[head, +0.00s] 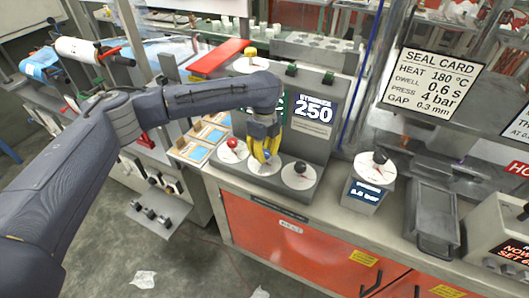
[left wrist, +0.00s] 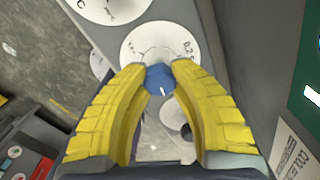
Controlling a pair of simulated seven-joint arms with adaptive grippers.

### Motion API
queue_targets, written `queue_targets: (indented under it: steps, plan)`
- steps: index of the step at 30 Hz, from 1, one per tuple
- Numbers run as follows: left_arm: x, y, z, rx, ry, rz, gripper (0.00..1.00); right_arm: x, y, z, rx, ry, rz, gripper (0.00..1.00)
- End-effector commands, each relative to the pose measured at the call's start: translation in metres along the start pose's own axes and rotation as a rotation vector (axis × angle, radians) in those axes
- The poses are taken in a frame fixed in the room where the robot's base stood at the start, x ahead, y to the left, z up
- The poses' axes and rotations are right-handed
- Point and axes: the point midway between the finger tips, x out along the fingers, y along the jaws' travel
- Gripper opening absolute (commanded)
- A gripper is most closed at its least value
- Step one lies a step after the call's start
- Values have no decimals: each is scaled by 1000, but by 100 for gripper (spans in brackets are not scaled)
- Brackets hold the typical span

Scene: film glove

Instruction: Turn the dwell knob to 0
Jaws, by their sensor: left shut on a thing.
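A blue knob (left wrist: 160,78) with a short white mark stands on a round white dial (left wrist: 157,38) with printed numbers, one reading like 0.2. In the head view this dial is the middle one of three on the grey machine's front ledge. My left gripper (head: 266,157) reaches down over it from above. In the left wrist view its yellow fingers (left wrist: 160,69) are closed on the blue knob, one on each side. The fingers hide part of the dial's scale. No label naming the knob as dwell is readable. My right gripper is not in view.
A red-knobbed dial (head: 232,147) and a black-knobbed dial (head: 299,173) flank the middle one closely. The machine display (head: 314,110) reads 250. A seal card (head: 432,82) lists dwell 0.6 s. Another dial on a small box (head: 365,190) stands farther right.

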Motion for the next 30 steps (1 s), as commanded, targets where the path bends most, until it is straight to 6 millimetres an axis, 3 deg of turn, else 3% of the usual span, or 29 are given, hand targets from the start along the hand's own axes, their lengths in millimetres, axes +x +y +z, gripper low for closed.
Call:
queue_targets:
  steps: [30]
  plan:
    - [0,1,1,-967,-3,-1,0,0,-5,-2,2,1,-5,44]
